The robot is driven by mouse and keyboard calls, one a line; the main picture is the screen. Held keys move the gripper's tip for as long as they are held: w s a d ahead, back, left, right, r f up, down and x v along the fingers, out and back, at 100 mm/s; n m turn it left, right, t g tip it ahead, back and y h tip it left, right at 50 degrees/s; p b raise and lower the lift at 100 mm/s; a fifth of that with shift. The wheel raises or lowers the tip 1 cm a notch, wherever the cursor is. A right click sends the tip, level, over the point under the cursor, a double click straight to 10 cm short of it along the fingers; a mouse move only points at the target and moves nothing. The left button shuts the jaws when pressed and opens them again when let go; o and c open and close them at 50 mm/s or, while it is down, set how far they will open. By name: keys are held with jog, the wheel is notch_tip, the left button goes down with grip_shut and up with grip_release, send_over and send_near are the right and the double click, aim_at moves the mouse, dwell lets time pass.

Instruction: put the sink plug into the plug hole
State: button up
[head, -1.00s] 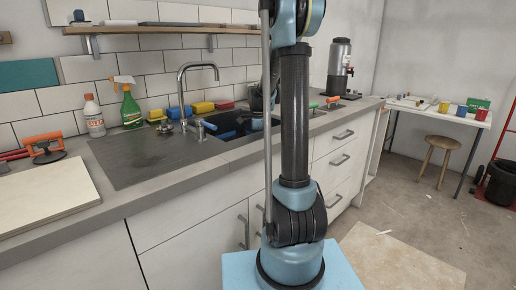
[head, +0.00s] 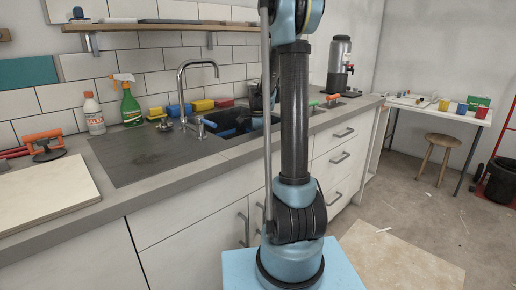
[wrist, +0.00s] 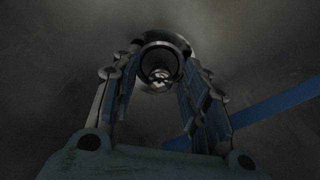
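In the wrist view, the sink plug (wrist: 160,72) is a dark, round, stepped piece with a bright metallic centre. It sits between the tips of my gripper (wrist: 160,60), whose two blue-padded fingers are closed on its sides. The picture is dark, so the contact is hard to make out. A metallic round rim shows just beyond it; I cannot tell whether it is the plug's edge or the plug hole's. In the head view my gripper (head: 257,98) is low over the dark sink basin, partly behind my arm. The plug hole is not clearly visible.
The tap (head: 183,90) stands left of my gripper behind the sink. A blue bar (wrist: 255,120) lies in the basin, right in the wrist view. Yellow and red blocks (head: 203,105) line the back.

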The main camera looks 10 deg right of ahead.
jog(key=shift+s+r, duration=0.15)
jog(key=shift+r, duration=2.85)
jog(key=shift+r, duration=0.1)
